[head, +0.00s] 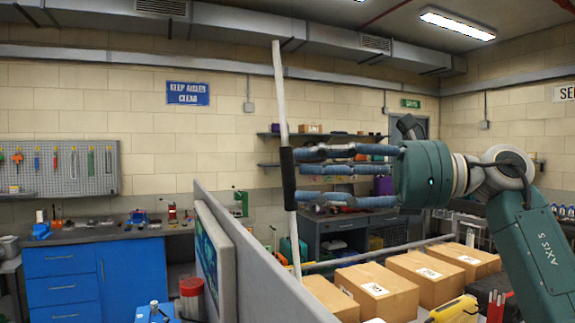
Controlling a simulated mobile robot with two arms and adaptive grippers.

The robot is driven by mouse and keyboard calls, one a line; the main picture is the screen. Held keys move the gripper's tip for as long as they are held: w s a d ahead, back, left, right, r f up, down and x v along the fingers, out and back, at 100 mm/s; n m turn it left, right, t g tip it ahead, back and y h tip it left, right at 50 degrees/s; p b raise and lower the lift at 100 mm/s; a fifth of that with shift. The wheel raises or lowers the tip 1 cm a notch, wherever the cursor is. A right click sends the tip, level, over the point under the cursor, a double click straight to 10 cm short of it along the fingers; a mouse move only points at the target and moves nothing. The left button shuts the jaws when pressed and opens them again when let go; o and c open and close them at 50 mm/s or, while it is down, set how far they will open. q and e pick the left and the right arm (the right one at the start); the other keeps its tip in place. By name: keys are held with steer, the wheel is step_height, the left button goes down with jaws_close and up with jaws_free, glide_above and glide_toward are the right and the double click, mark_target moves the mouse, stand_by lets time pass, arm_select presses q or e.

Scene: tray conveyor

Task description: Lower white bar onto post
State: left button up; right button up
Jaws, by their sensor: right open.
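The white bar (279,90) is long and thin and stands nearly upright, tilted slightly with its top to the left. A black sleeve (288,178) wraps its middle. My right gripper (299,172) reaches in from the right with its blue fingers spread open. Its fingertips are at the black sleeve; I cannot tell whether they touch it. The bar's lower end shows beside the grey partition's edge, in front of the boxes. I cannot make out a post under it. My left gripper is out of view.
A grey partition (245,262) runs up to the bar from the front. Several cardboard boxes (376,287) line up behind and to the right of it. A blue cabinet (64,281) with a worktop stands at left. Shelves and a dark workbench are at the back.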

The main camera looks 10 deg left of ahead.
mark_target(294, 173)
steer(key=shift+a+p, duration=0.55)
steer(key=shift+a, duration=1.65)
steer(key=shift+c, duration=0.5)
steer(key=shift+d, duration=0.1)
jaws_close()
